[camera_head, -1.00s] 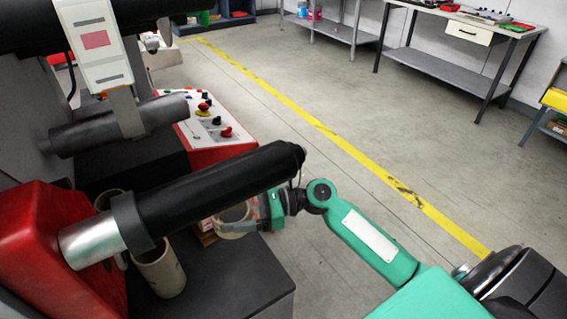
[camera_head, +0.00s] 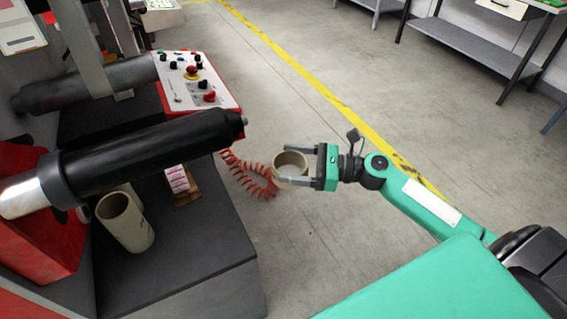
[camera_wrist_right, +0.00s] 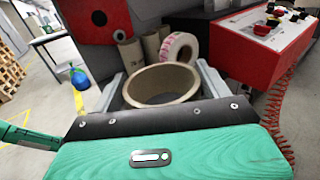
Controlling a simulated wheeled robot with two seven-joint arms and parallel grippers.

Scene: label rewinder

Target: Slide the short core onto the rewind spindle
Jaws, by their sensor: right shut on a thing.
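The short core (camera_head: 291,160) is a brown cardboard ring held in my right gripper (camera_head: 284,166). Its fingers are closed on opposite sides of it, and its open end faces up. The core also shows in the right wrist view (camera_wrist_right: 160,86), between the fingers. The rewind spindle (camera_head: 150,150) is a black cylinder with a dark collar and a bright metal base at the left. Its free end points right and slightly up. The core is apart from the spindle, to the right of and below its free end. My left gripper is not in view.
A taller core (camera_head: 126,222) stands on the dark machine base (camera_head: 190,265) under the spindle. A control panel (camera_head: 195,80) stands behind it, with a red coiled hose (camera_head: 250,177) below. A grey roller (camera_head: 85,85) lies further back.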

